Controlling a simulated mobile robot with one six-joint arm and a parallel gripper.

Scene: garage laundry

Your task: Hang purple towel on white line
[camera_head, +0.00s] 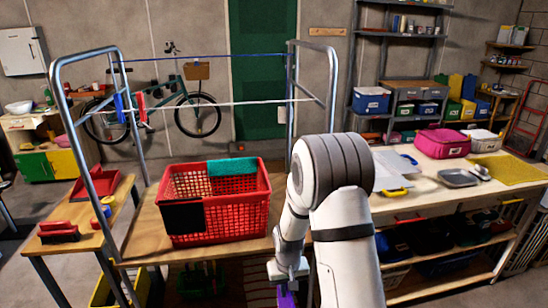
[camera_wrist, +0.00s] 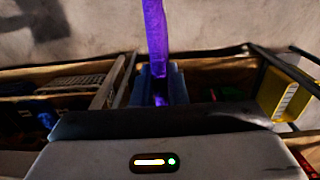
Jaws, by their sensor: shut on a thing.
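My gripper (camera_head: 287,282) is low in front of the wooden table, below and right of the red basket, in the head view. It is shut on the purple towel (camera_head: 287,299), of which only a small piece shows at the picture's bottom edge. In the wrist view the purple towel (camera_wrist: 156,32) is a narrow strip running up from between the blue fingers of my gripper (camera_wrist: 158,88). The white line (camera_head: 225,103) spans the metal rack frame, above and behind the basket, well apart from the towel. The bare middle of the line is visible.
A red basket (camera_head: 238,222) with teal cloth (camera_head: 232,167) and black cloth (camera_head: 184,217) stands on the table (camera_head: 143,240). A second, blue line (camera_head: 210,57) runs higher. Blue and red clips (camera_head: 140,106) sit at the white line's left. A cluttered workbench (camera_head: 425,172) stands right.

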